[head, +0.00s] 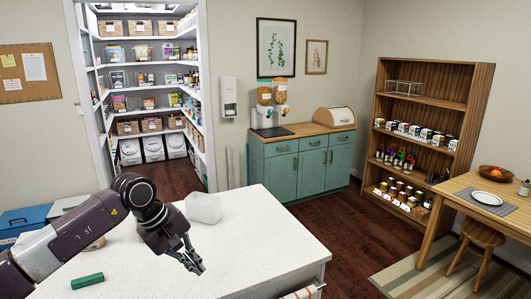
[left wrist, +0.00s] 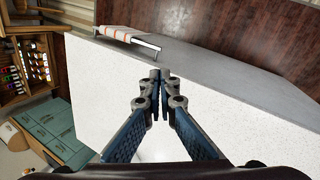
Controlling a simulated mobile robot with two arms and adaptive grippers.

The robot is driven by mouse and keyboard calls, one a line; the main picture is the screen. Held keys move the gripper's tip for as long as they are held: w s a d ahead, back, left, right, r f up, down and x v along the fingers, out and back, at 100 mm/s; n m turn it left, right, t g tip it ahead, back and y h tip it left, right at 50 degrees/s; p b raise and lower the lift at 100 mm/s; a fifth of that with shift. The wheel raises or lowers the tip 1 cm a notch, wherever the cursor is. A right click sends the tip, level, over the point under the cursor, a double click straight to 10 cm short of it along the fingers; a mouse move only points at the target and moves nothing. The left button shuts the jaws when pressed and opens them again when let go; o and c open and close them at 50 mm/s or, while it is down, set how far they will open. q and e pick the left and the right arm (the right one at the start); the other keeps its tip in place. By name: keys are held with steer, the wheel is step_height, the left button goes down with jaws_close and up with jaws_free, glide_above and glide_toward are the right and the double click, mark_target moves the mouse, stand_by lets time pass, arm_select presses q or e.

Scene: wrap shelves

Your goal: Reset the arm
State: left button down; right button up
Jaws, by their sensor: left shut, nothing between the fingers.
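My left arm comes in from the left in the head view, bent over the white counter (head: 235,250). Its left gripper (head: 197,268) points down and to the right above the counter. In the left wrist view the left gripper (left wrist: 154,76) shows its two fingers brought together at the tips, with nothing between them. The speckled white counter (left wrist: 220,110) lies beyond the fingers. My right gripper is not in either view.
A translucent white container (head: 203,208) stands on the counter behind the gripper. A green block (head: 87,281) lies at the front left. A striped towel (left wrist: 118,33) hangs on a bar at the counter's edge. The counter's right part is clear.

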arm_select(q)
steer(key=w+d+f+n+t+h+b, duration=0.1)
steer(key=d+f+n+t+h+b, duration=0.1)
steer(key=d+f+n+h, duration=1.1)
steer(key=s+a+f+n+t+y+b, duration=0.15)
steer(key=a+f+n+t+y, duration=0.3)
steer(key=f+n, duration=0.95)
steer(key=s+a+f+n+t+y+b, duration=0.1)
steer(key=s+a+f+n+t+y, duration=0.35)
steer(key=f+n, duration=1)
steer(key=s+a+f+n+g+y, duration=0.3)
steer(key=s+a+f+n, duration=0.25)
steer(key=s+f, duration=0.45)
steer(key=s+a+f+n+g+y, duration=0.35)
steer(key=s+f+n, duration=0.25)
steer(key=s+f, duration=0.5)
steer(key=s+f+n+g, duration=0.3)
steer(key=s+f+n, duration=0.1)
steer(key=s, duration=1)
steer(key=s+a+f+n+g+y+b, duration=0.1)
steer(key=s+f+n+g, duration=0.2)
steer(key=s, duration=1.1)
steer(key=shift+s+f+n, duration=0.3)
steer(key=shift+f+n, duration=0.2)
steer(key=shift+f, duration=0.15)
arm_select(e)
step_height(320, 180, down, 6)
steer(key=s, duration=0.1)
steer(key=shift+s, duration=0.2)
